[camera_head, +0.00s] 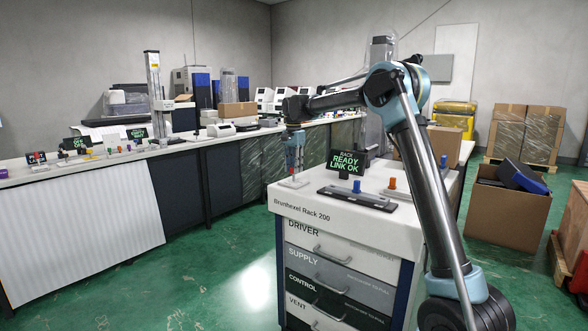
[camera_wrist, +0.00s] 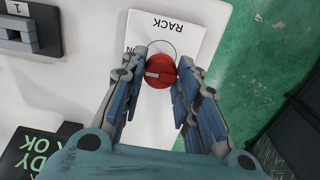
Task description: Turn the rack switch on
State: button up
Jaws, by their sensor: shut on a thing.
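The rack switch is a red round knob (camera_wrist: 161,71) on a white plate (camera_wrist: 162,24) marked RACK. A pale pointer mark on the knob points left in the wrist view, towards a partly hidden label that seems to read ON. My gripper (camera_wrist: 161,84) has its two fingers on either side of the knob, closed on it. In the head view my gripper (camera_head: 294,158) points straight down over the left corner of the rack top, and the plate (camera_head: 294,183) shows beneath it. The rack display (camera_head: 346,164) is lit green and reads RACK READY LINK OK.
The rack cabinet (camera_head: 310,208) has drawers labelled DRIVER, SUPPLY, CONTROL and VENT. Open green floor (camera_head: 215,265) is to the left; a cardboard box (camera_head: 505,212) stands right.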

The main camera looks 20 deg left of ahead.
dwell(0.4)
jog(key=o, duration=1.1)
jog(key=shift+c, duration=0.2)
notch_tip(320, 180, up, 12)
jog(key=shift+f, duration=0.1)
